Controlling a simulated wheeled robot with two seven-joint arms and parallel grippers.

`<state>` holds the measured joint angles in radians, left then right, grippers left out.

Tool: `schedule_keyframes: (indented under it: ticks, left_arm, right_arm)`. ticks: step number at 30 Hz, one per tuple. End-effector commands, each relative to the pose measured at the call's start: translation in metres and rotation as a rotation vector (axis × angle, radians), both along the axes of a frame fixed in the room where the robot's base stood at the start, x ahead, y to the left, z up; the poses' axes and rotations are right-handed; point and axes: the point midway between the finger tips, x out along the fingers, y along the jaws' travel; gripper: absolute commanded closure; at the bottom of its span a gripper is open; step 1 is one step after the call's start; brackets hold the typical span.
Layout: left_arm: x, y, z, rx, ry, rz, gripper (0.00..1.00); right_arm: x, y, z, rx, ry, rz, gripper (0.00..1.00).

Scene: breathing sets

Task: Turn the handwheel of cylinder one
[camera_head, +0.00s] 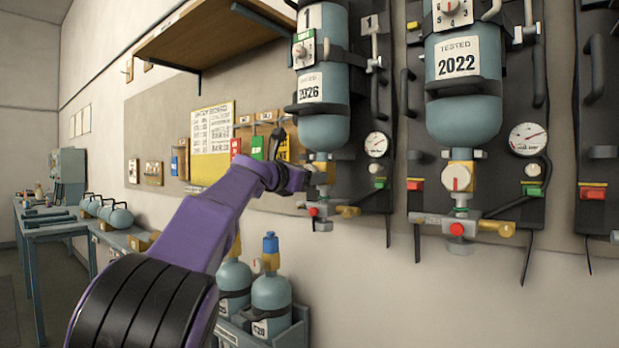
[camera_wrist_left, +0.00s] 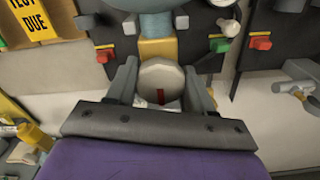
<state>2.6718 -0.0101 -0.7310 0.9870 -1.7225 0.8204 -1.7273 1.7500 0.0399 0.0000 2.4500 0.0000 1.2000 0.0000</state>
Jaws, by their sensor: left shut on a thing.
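Cylinder one (camera_head: 322,128), blue-grey with a "1" label and a 2026 test tag, hangs valve-down on a dark wall panel. My left gripper (camera_head: 308,178) reaches its brass valve from the left and hides most of the handwheel in the head view. In the left wrist view the round pale handwheel (camera_wrist_left: 160,78) sits between the two fingers of the left gripper (camera_wrist_left: 161,88), which are shut on it. A red mark on the wheel's face is at its lower part in that view. My right gripper is not in view.
A second cylinder (camera_head: 463,110) with a 2022 tag and its own pale handwheel (camera_head: 457,178) hangs to the right. A pressure gauge (camera_head: 376,145) is beside cylinder one. A wooden shelf (camera_head: 215,35) is at upper left. Cylinders in a rack (camera_head: 300,325) stand below.

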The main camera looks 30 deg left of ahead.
Motion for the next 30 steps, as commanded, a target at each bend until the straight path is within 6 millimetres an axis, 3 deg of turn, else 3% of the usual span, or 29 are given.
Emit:
schedule_keyframes:
  ticks: [1,9,10,12,23,30]
  left_arm:
    - [0.002,0.001,-0.008,-0.002,0.014,0.001,0.78]
    - [0.002,0.002,-0.008,-0.003,0.014,0.001,0.78]
    - [0.002,0.002,-0.008,-0.003,0.014,0.001,0.45]
    - [0.002,0.002,-0.008,-0.004,0.014,0.001,0.23]
    - [-0.006,0.001,-0.004,-0.002,0.004,0.000,0.23]
    - [-0.059,0.006,-0.008,-0.003,0.004,0.002,0.23]
  right_arm:
    - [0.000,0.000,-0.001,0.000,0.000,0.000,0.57]
    - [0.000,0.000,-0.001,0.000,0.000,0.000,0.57]
    - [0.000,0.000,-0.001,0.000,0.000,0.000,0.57]
    - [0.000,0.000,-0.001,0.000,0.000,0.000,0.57]
    - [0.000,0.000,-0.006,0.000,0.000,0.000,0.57]
    - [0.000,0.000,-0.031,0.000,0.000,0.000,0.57]
